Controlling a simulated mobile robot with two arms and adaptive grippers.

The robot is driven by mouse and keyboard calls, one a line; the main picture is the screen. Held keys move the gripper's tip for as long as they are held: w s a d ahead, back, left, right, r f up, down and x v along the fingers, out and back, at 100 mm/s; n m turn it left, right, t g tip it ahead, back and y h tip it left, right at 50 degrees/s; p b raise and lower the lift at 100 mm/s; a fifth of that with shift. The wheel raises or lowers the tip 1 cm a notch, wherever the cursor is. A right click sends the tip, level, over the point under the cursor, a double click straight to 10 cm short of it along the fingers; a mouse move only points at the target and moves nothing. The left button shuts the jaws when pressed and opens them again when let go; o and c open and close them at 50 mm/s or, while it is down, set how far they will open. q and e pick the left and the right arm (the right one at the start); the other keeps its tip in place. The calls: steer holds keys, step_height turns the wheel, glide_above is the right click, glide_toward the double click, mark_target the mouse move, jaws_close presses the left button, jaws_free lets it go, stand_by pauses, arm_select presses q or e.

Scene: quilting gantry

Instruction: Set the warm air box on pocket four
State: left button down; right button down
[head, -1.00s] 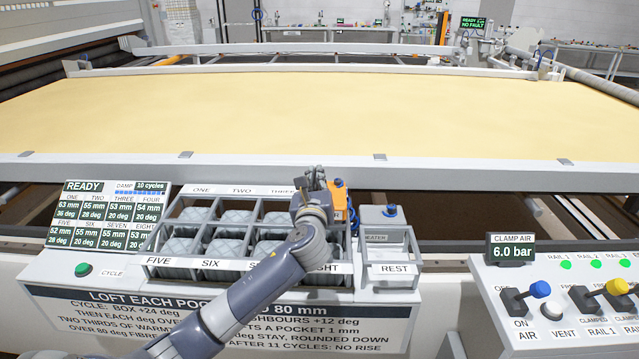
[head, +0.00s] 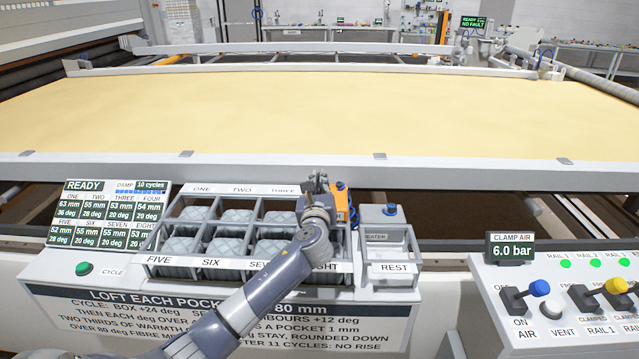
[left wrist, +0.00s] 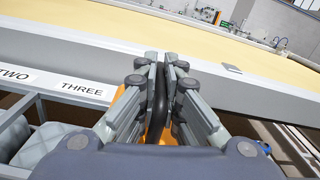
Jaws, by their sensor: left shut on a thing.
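The orange warm air box (head: 342,204) is at the back right of the pocket rack, at the place of pocket four. My left arm hides much of it, and I cannot tell whether it rests on the rack or hangs just above. My left gripper (head: 315,182) is above it. In the left wrist view the fingers (left wrist: 166,68) are shut on the box's black handle (left wrist: 157,105), with orange parts of the box (left wrist: 122,93) showing below. The FOUR label on the rack is hidden. My right gripper is not in view.
The pocket rack (head: 150,245) holds grey padded pockets. The display (head: 110,212) reads READY, 10 cycles. A white rail (head: 450,177) runs behind the rack. A switch panel (head: 560,262) is at the right.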

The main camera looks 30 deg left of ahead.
arm_select(q)
steer(key=c, duration=1.9)
jaws_free()
steer(key=shift+o, duration=0.7)
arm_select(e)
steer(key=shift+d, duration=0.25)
arm_select(q)
steer(key=v, duration=1.2)
steer(key=shift+b, duration=0.3)
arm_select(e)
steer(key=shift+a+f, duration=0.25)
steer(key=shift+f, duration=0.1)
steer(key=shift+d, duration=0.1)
